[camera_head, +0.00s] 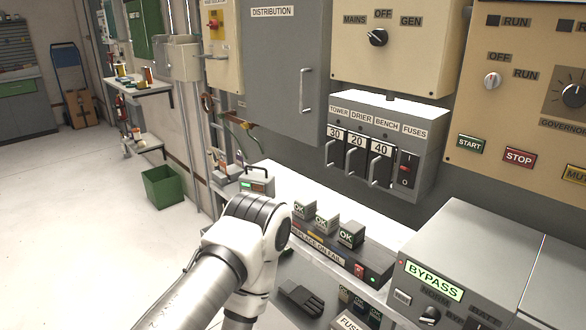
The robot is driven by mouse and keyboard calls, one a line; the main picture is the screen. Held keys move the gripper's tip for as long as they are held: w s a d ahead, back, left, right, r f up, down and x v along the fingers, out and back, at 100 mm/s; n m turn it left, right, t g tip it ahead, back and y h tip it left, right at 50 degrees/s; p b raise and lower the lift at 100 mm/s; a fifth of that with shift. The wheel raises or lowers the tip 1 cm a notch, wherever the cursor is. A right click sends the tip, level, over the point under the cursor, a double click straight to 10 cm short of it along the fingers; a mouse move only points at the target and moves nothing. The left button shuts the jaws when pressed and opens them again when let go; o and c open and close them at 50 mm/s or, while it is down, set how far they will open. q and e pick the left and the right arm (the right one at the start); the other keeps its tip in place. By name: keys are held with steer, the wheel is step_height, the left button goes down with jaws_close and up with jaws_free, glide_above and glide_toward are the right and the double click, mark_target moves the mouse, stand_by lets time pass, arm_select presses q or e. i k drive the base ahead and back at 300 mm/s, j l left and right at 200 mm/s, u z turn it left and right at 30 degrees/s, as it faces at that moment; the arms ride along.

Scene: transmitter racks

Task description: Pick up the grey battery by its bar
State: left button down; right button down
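I cannot make out a grey battery with a bar for certain in the head view. A grey cabinet (470,255) at the lower right has a lit green BYPASS sign (434,280). Small lettering on its front, partly cut off by the bottom edge, seems to read BATT. My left arm comes in from the lower left and bends in front of the bench; its wrist end runs down out of the picture, so its gripper is not seen. My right arm and gripper are not in view.
A dark unit (325,252) with several OK blocks stands on the white bench beside my arm. A dark ribbed piece (300,298) lies below it. A fuse box (382,148) juts from the wall above. A green bin (162,187) stands on clear floor at left.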

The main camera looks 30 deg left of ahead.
mark_target(248, 178)
steer(key=u, duration=1.1)
steer(key=i+j+u, duration=0.1)
steer(key=i+j, duration=0.1)
steer(key=i, duration=0.1)
